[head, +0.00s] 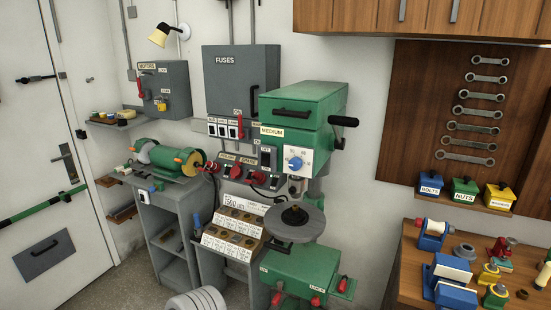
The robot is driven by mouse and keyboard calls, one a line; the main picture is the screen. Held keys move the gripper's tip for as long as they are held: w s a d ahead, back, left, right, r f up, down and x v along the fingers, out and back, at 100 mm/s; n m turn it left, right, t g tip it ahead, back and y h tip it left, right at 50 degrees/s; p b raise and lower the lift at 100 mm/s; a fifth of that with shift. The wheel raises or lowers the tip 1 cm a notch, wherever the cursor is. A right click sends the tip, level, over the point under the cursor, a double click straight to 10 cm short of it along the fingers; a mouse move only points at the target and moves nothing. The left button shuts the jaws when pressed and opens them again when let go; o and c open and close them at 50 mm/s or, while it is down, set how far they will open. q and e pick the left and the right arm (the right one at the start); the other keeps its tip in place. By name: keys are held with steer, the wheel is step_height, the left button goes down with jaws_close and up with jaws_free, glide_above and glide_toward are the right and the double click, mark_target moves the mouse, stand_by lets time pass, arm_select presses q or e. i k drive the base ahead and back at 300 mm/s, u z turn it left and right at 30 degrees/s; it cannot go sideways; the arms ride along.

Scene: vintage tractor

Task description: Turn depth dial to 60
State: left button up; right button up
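The dial with a blue knob (295,164) sits on a white plate (306,152) on the front of the green drill press head (304,112). Small marks ring the knob, but they are too small to read surely, and I cannot tell which value it points at. A label above and left of it reads MEDIUM. Neither of my grippers is in view.
A black handle (343,121) juts from the drill's right side. A round grey table (294,222) is below the dial. A panel with red knobs (248,173) stands left. A wooden bench (414,262) with coloured parts is at right.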

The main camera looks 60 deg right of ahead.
mark_target(295, 164)
steer(key=z, duration=1.05)
steer(key=i, duration=1.15)
steer(key=z, duration=1.3)
